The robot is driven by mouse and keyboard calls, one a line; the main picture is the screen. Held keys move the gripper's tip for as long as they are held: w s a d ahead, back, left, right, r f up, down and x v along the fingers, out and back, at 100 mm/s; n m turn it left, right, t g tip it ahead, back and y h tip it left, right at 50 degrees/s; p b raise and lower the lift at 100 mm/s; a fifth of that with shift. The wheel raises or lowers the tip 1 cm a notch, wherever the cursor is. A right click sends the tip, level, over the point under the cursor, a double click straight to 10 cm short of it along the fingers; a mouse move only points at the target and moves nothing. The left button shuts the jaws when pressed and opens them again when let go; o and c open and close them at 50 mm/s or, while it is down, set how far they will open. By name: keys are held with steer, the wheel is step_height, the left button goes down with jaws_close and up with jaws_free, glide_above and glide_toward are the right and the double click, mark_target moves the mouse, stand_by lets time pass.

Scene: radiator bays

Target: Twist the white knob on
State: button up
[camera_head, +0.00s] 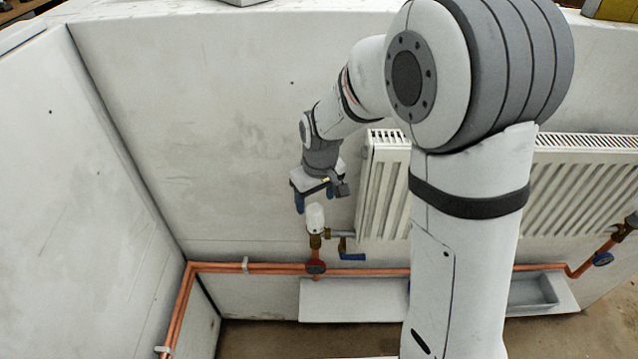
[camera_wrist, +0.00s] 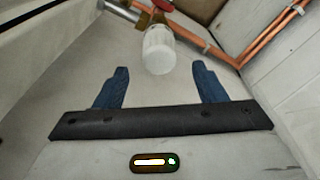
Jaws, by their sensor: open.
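The white knob (camera_head: 315,217) sits on top of a brass valve (camera_head: 315,241) left of the radiator. It also shows in the wrist view as a white ribbed cap (camera_wrist: 159,50) on a brass fitting. My gripper (camera_head: 314,207) is just above the knob, with its blue fingers pointing down. In the wrist view my gripper (camera_wrist: 160,72) is open, one finger to each side of the knob's line, with clear space between the fingers and the knob. The knob appears beyond the fingertips, and no contact shows.
A white radiator (camera_head: 381,190) stands right of the valve. A blue-handled lever (camera_head: 352,257) and a red round handle (camera_head: 316,267) are close below. Copper pipes (camera_head: 215,267) run along the wall's foot. A shelf with a tray (camera_head: 533,292) is lower right. The wall left is bare.

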mark_target(315, 209)
steer(key=shift+w+a+f, duration=0.1)
steer(key=shift+w+f, duration=0.05)
steer(key=shift+f, duration=1.05)
steer(key=shift+w+a+f, duration=0.1)
steer(key=shift+f, duration=1.05)
steer(key=shift+d, duration=0.1)
steer(key=c, duration=1.1)
steer(key=shift+s+f, duration=0.15)
